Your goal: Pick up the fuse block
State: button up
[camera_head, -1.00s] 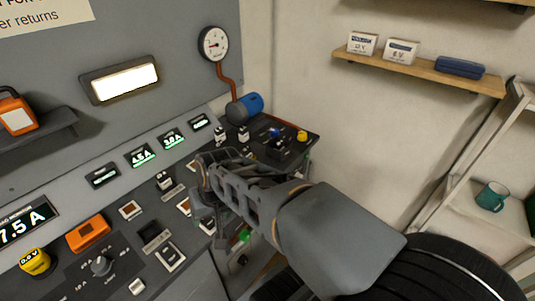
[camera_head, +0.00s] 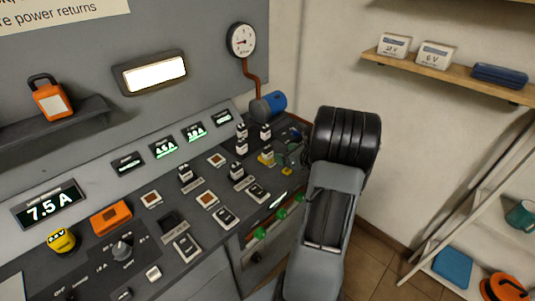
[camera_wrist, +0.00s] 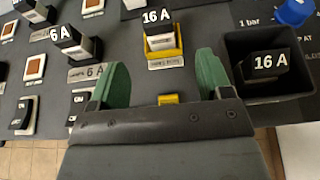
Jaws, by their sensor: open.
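Several small fuse blocks with white labels stand on the console. In the wrist view one marked 16 A (camera_wrist: 158,38) sits upright in a yellow-edged holder, straight ahead of my gripper (camera_wrist: 163,78). Its yellow holder also shows in the head view (camera_head: 267,158). Another 16 A block (camera_wrist: 268,66) lies in a black open box (camera_wrist: 235,45) at right. A 6 A block (camera_wrist: 78,42) stands at left. My gripper is open, with green-padded fingers apart and no block between them. In the head view it is mostly hidden behind my arm.
The sloping console (camera_head: 140,215) carries switches, displays and an orange box (camera_head: 111,217). A blue cylinder (camera_head: 268,106) stands at its back right. A yellow tab (camera_wrist: 168,99) shows between my fingers, low. Wall shelf (camera_head: 450,72) and rack are at right.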

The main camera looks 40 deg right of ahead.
aim_at(269, 151)
jog(key=p+x, duration=0.1)
jog(key=x, duration=0.8)
jog(key=shift+w+a+f, duration=0.15)
jog(key=shift+w+f, duration=0.15)
jog(key=c, duration=1.1)
jog(key=shift+r, duration=0.1)
